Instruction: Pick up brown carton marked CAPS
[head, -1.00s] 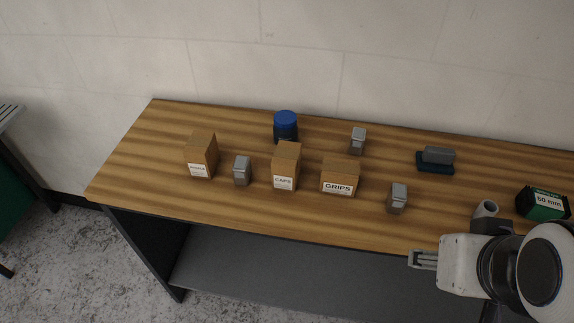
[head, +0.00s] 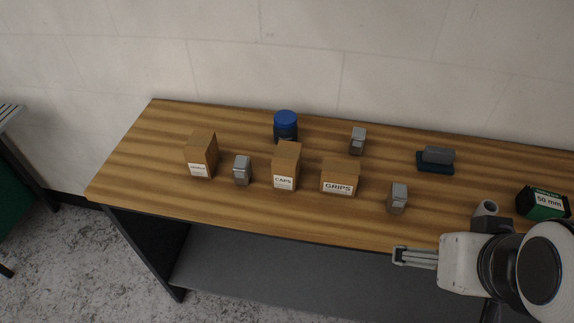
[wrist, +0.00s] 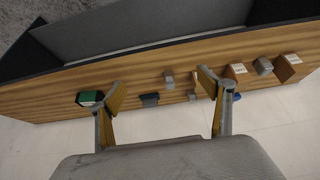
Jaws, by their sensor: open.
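The brown carton marked CAPS (head: 285,166) stands upright on the wooden bench, between a small grey block and the carton marked GRIPS. Its white label faces the front edge. In the wrist view the CAPS carton (wrist: 236,72) shows at the right, just beyond the right finger. My gripper (head: 397,255) is at the bench's front edge, well to the right of the carton, pointing left. In the wrist view my gripper (wrist: 159,76) has its fingers wide apart with nothing between them held.
The GRIPS carton (head: 340,178) stands close right of CAPS. A blue-lidded jar (head: 285,127) is behind it. A grey block (head: 242,170) and another brown carton (head: 201,155) stand left. Another grey block (head: 397,198) stands nearer my gripper. The bench's left end is clear.

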